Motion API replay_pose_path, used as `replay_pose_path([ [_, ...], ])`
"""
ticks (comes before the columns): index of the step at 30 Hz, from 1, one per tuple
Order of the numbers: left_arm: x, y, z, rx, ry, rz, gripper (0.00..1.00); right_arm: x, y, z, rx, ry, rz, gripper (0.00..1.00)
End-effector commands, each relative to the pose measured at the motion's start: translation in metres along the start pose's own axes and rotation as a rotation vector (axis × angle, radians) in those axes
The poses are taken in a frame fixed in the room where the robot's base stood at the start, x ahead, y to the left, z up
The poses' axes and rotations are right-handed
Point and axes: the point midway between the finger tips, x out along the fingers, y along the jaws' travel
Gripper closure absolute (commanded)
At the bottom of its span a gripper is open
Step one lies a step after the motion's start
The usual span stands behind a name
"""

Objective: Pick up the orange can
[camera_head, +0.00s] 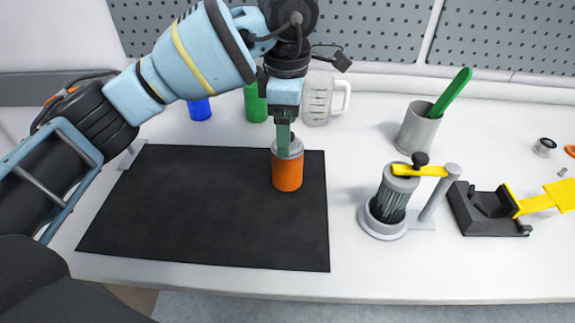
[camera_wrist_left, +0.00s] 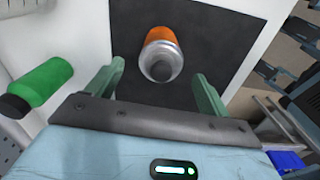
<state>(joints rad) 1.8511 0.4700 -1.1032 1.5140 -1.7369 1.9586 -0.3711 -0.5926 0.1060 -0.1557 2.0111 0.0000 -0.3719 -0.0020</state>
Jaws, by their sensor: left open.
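The orange can (camera_head: 287,174) has a silver-grey top and stands upright on the black mat (camera_head: 200,225), near its right edge. My left gripper (camera_head: 284,140) is above it, pointing down, and one finger overlaps the can's top in the head view. In the left wrist view the orange can (camera_wrist_left: 162,52) shows between and ahead of the two green fingers of my left gripper (camera_wrist_left: 160,82). The fingers are spread wide, with clear space on both sides of the can. Nothing is held. My right gripper is not in view.
A blue can (camera_head: 200,109) and a green can (camera_head: 255,103) stand behind the mat. A clear jug (camera_head: 322,98) is right of them. A grey cup (camera_head: 418,128) holds a green-handled tool. A yellow-levered device (camera_head: 390,205) and a black-and-yellow fixture (camera_head: 490,212) stand right of the mat.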

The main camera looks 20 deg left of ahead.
Motion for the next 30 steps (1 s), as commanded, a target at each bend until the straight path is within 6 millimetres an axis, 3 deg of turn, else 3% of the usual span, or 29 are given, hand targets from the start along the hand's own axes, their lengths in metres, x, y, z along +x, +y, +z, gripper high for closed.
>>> replay_pose_path([
  [12,0.046,-0.002,0.000,0.001,0.000,0.000,0.20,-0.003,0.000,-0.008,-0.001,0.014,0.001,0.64],
  [21,0.051,-0.002,0.000,0.001,0.000,0.002,0.20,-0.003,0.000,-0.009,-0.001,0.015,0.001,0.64],
  [30,0.051,-0.002,0.000,0.001,0.000,0.002,0.56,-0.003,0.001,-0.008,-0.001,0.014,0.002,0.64],
])
